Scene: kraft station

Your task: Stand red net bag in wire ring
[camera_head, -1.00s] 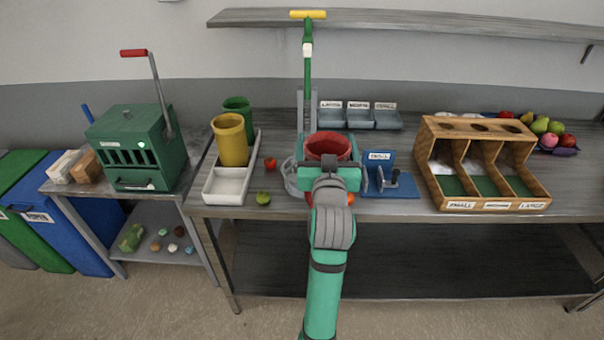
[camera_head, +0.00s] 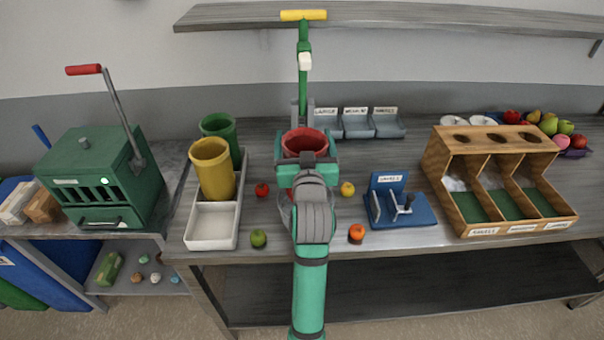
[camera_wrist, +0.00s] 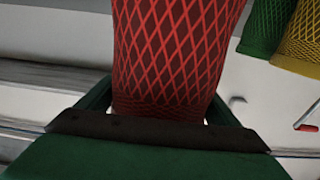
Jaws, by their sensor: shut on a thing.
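The red net bag (camera_head: 304,143) stands upright, open end up, in my gripper (camera_head: 306,172), above the bench. In the wrist view the red mesh (camera_wrist: 172,55) rises from between the jaws, and my gripper (camera_wrist: 160,118) is shut on it. A grey wire ring (camera_head: 284,206) shows just left of my wrist. My arm hides most of it, and I cannot tell whether the bag's lower end is over it, inside it or touching it.
Green (camera_head: 219,130) and yellow (camera_head: 212,168) net sleeves stand in a white tray (camera_head: 212,226) at left. A green press with a yellow handle (camera_head: 303,15) rises behind. Loose fruit lies around. A blue fixture (camera_head: 402,208) and wooden sorter (camera_head: 500,180) stand at right.

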